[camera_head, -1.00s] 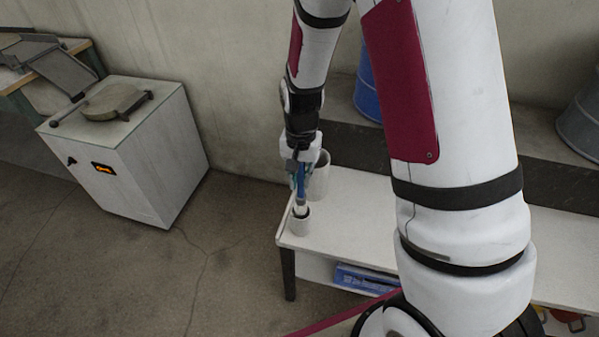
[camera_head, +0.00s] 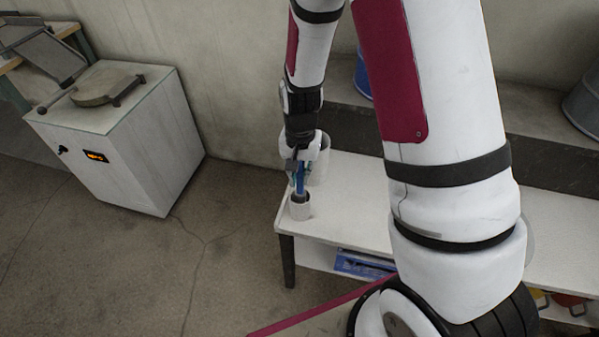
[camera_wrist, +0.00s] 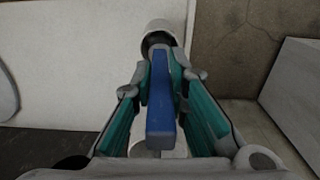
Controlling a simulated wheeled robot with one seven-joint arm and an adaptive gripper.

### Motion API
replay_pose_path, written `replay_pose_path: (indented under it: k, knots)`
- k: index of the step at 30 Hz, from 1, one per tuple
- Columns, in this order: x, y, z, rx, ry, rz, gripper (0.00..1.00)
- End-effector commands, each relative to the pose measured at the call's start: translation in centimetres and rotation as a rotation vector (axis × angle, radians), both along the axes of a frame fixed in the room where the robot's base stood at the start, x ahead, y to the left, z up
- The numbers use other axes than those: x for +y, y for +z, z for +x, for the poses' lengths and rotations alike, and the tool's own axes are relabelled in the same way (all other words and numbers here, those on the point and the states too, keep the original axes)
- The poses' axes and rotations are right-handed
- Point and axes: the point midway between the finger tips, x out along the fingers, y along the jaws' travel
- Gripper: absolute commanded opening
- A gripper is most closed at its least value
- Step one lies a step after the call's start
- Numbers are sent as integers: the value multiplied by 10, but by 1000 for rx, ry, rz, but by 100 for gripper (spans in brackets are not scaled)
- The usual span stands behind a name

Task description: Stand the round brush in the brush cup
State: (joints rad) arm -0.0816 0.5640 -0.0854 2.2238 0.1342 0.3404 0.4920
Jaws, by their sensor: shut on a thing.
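My gripper (camera_head: 299,163) is shut on the blue handle of the round brush (camera_head: 300,182) above the left end of the white table. The brush points down, roughly upright, and its lower end is hidden inside the small white brush cup (camera_head: 300,208). In the wrist view the blue handle (camera_wrist: 160,100) lies between the teal finger pads. It runs toward a dark opening in a white round thing (camera_wrist: 160,28), which looks like the cup. I cannot tell whether the bristles touch the cup's bottom.
A white cabinet (camera_head: 140,165) stands apart at left. A blue box (camera_head: 360,264) lies on the lower shelf.

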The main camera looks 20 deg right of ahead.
Motion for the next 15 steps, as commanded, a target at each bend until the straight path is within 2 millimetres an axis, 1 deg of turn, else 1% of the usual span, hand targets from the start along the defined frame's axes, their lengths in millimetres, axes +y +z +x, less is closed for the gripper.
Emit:
replay_pose_path:
  k: [5, 6, 9, 15]
  knots:
    - [0, 0, 0, 0, 0, 0, 0]
    - [0, 0, 0, 0, 0, 0, 16]
    - [0, 0, 0, 0, 0, 0, 38]
    - [0, 0, 0, 0, 0, 0, 38]
